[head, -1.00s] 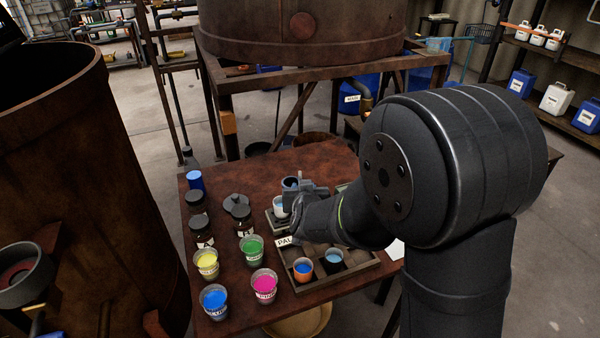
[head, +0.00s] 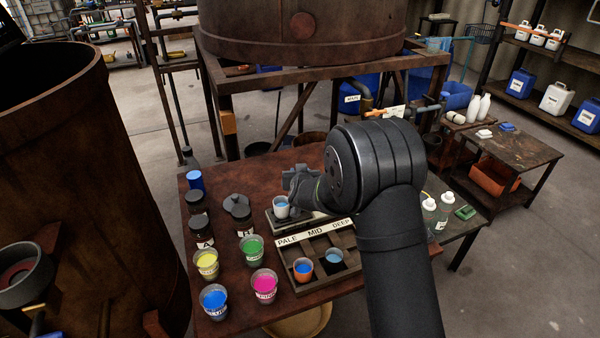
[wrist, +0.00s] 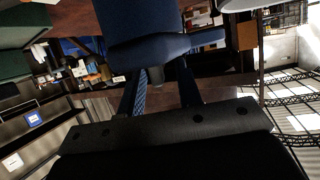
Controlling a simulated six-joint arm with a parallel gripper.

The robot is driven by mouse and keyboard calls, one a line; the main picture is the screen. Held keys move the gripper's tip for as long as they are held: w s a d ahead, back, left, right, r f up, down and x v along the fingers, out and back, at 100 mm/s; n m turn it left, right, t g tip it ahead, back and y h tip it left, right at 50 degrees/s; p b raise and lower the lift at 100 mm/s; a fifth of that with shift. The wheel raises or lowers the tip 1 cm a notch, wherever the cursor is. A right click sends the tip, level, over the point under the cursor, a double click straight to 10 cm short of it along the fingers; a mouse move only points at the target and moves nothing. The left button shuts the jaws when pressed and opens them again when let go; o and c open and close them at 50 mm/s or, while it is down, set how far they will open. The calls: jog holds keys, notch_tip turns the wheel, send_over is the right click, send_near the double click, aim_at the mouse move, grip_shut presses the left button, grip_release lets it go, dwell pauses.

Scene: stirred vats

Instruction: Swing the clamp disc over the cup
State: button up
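My gripper (head: 297,180) is beside and slightly above this cup, partly hidden by my arm. In the wrist view a dark blue block with a crossbar (wrist: 150,50) lies at the ends of my two fingers (wrist: 162,92). A gap shows between the fingers, but whether they grip the block is unclear. I cannot make out the clamp disc for certain in either view.
A large rusty vat (head: 80,190) stands at the left.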

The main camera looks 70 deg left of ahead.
jog(key=shift+w+a+f, duration=0.15)
jog(key=shift+a, duration=0.2)
jog(key=shift+c, duration=0.2)
grip_shut()
